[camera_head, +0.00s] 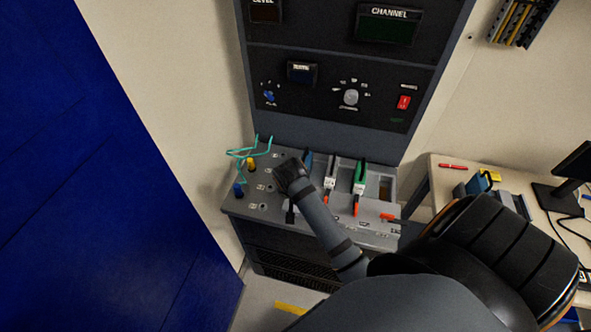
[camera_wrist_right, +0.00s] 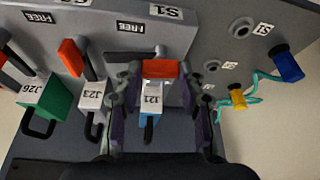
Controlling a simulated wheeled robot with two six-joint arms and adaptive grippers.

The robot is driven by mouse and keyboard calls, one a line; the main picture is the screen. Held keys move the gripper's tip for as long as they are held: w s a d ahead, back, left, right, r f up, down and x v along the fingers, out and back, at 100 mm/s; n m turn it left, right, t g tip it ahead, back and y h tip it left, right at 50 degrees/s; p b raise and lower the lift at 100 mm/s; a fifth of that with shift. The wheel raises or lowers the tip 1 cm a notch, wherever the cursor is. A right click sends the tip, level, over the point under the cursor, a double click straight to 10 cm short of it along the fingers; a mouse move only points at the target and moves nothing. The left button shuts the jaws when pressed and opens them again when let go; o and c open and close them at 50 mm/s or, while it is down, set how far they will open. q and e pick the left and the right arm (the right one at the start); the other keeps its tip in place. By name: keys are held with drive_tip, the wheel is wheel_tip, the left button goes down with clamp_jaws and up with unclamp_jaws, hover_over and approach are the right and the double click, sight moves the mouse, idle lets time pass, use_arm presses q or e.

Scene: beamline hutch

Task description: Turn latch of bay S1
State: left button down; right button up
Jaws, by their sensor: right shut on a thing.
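In the wrist view the orange latch (camera_wrist_right: 160,68) of bay S1 sits between the fingers of my right gripper (camera_wrist_right: 158,72), which is shut on it. The S1 label (camera_wrist_right: 167,11) and a FREE label (camera_wrist_right: 138,28) are on the panel beyond. The blue module marked J21 (camera_wrist_right: 151,98) stands right by the latch, with a dark loop handle. In the head view my right gripper (camera_head: 288,177) is over the left part of the console deck and hides the S1 latch. The blue module (camera_head: 308,161) shows partly beside it. My left gripper is not in view.
A white module J23 (camera_wrist_right: 91,95) and a green module J26 (camera_wrist_right: 43,95) stand beside J21, with another orange latch (camera_wrist_right: 71,53). A yellow plug (camera_head: 251,164), a blue plug (camera_head: 238,190) and a teal cable (camera_head: 240,153) are at the deck's left. A desk (camera_head: 442,178) is at right.

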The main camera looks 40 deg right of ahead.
drive_tip(key=shift+m+p, duration=0.65)
drive_tip(key=shift+m, duration=0.05)
drive_tip(key=shift+h, duration=0.3)
drive_tip(key=o, duration=1.2)
drive_tip(key=shift+g, duration=0.3)
drive_tip(key=shift+c, duration=0.2)
drive_tip(key=shift+r, duration=0.1)
drive_tip(key=v, duration=0.7)
drive_tip(key=shift+r, duration=0.15)
